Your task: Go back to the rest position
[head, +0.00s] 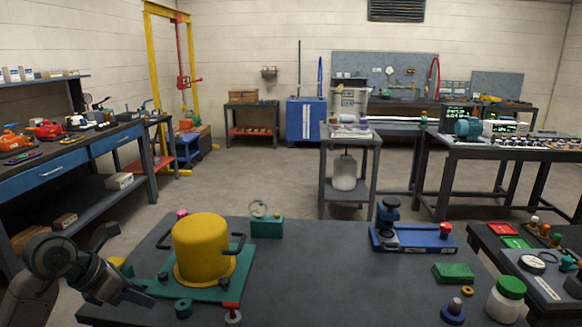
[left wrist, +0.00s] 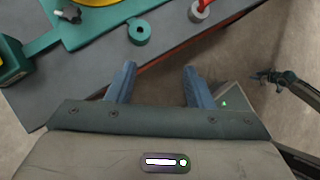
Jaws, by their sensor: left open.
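My left gripper (head: 146,297) is at the near left corner of the dark workbench (head: 330,275) in the head view. In the left wrist view its two blue fingers (left wrist: 158,68) stand apart with nothing between them. The yellow domed cover (head: 200,248) with black side handles sits on a green plate (head: 185,289), to the right of the gripper and apart from it. In the left wrist view the gripper is over the bench's near edge, with floor beneath. My right gripper does not show in the head view.
A green ring (head: 183,308) and a red-topped grey piece (head: 232,313) stand near the bench's front edge. A blue fixture (head: 412,238), a green block (head: 453,273) and a green-lidded jar (head: 506,299) stand to the right. The bench's middle is clear.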

